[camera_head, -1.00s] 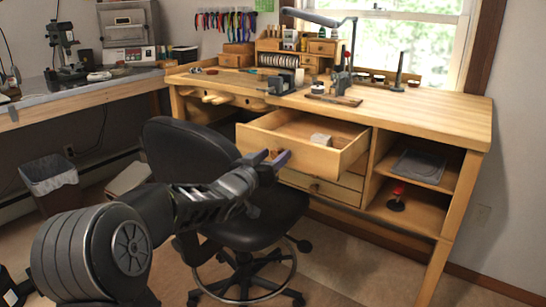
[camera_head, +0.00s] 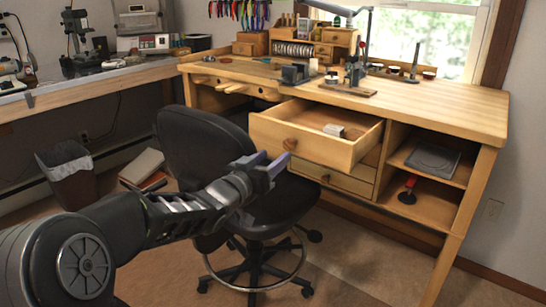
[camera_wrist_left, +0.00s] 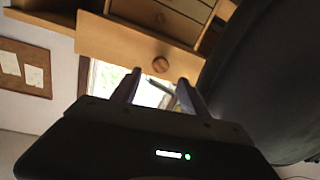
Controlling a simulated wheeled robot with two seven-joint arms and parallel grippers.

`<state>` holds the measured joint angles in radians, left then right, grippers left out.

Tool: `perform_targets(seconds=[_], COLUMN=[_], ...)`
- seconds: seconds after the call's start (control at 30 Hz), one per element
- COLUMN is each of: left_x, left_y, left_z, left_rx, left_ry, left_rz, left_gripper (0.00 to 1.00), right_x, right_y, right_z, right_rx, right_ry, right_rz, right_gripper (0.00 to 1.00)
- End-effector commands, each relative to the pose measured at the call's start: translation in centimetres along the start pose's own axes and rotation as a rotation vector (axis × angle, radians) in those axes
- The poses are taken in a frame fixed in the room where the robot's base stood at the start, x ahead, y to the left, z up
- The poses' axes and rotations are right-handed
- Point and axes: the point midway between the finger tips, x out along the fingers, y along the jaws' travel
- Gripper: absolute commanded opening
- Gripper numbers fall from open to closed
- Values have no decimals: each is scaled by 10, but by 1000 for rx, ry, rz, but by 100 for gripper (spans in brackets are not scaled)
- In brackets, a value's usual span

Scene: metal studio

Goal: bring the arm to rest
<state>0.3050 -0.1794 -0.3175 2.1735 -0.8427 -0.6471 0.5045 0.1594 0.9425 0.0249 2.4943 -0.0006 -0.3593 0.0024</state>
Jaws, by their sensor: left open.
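My left gripper (camera_head: 266,163) is in front of the wooden workbench, over the black office chair's seat in the head view. Its two fingers are apart and nothing is between them. In the left wrist view the open fingers (camera_wrist_left: 160,92) point toward the drawer front, with a round knob (camera_wrist_left: 160,65) just past them. The gripper looks apart from the knob. The drawer (camera_head: 268,132) is pulled out, and a small pale block (camera_head: 333,130) lies in it. My right gripper is not in view.
The black chair (camera_head: 200,130) stands close beside my left arm. The workbench (camera_head: 450,105) has tools on top and open shelves at right, one holding a red-handled item (camera_head: 409,190). A waste bin (camera_head: 68,175) stands at left. The floor at front right is clear.

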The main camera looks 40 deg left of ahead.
Motion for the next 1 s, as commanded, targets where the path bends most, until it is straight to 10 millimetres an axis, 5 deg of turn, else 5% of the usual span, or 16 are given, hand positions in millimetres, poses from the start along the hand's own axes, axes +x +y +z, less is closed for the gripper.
perform_targets(seconds=[0.37,0.53,0.67,0.8,1.0], left_x=[1,10,22,24,-17], left_y=[1,12,34,73,138], left_z=[2,34,95,192,341], left_rx=[-2,-21,-54,-99,-149], left_ry=[-4,-62,-174,-359,-676], left_rz=[0,9,23,43,75], left_gripper=[52,52,52,52,52], right_x=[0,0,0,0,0], right_y=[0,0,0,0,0], right_z=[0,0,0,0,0], right_rx=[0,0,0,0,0], right_ry=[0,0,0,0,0], right_rz=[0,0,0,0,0], right_gripper=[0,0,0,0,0])
